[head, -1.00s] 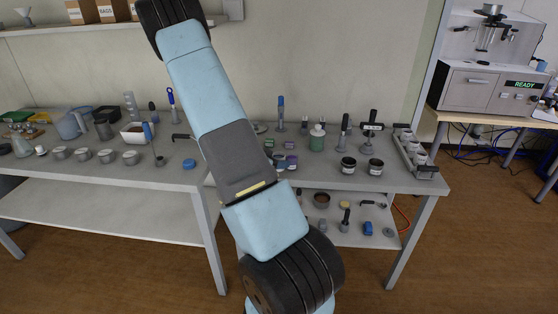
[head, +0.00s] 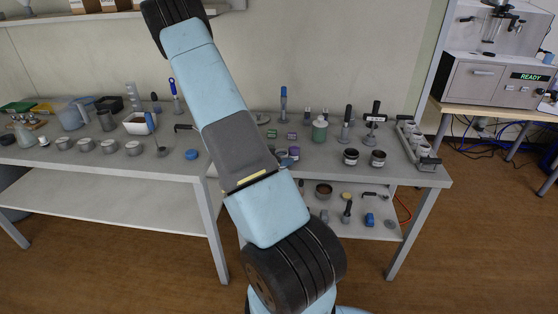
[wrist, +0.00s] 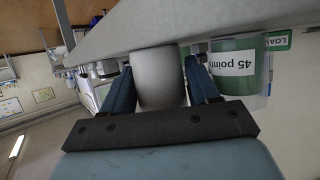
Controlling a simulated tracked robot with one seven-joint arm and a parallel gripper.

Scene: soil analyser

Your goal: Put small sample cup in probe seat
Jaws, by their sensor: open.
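In the wrist view, my gripper (wrist: 160,70) is open, with one blue finger on each side of a plain grey cylindrical cup (wrist: 161,88). I cannot tell whether the fingers touch it, or whether it is the small sample cup. The cup meets a grey slab (wrist: 165,28) at the picture's top. My gripper is outside the head view, where my arm rises past the top edge. In the head view, the analyser (head: 497,80) stands at the upper right with a lit READY display. Its upper part is cut off, and I cannot make out the probe seat.
A green container (wrist: 233,68) labelled "45 points" is close beside the right finger. In the head view, several grey cups (head: 108,147) stand on the left bench. A rack (head: 428,160) with cups is at the right bench's end. Open floor (head: 480,230) lies right of the bench.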

